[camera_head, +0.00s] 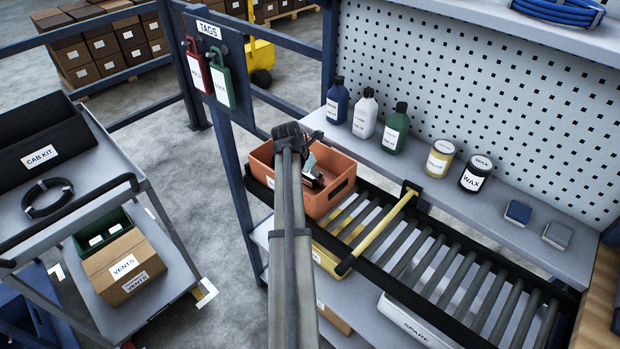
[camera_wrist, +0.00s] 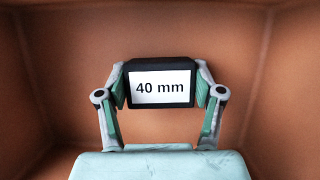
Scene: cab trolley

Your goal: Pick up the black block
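The black block (camera_wrist: 160,66) has a white label reading "40 mm" facing the wrist camera. It sits between the two fingers of my gripper (camera_wrist: 161,88), with a green pad against each side. My gripper appears shut on it. Both are inside the orange bin (camera_wrist: 60,60), whose walls rise around them. In the head view, the orange bin (camera_head: 262,165) stands on the left end of the roller conveyor. My gripper (camera_head: 312,178) reaches down into it, and my arm hides part of the bin. I cannot tell whether the block touches the bin floor.
A yellow bar (camera_head: 378,232) crosses the rollers (camera_head: 450,270) just right of the bin. Several bottles and jars (camera_head: 394,128) line the shelf behind. A tag board (camera_head: 210,60) hangs at the back left. A cart with boxes (camera_head: 122,266) stands left.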

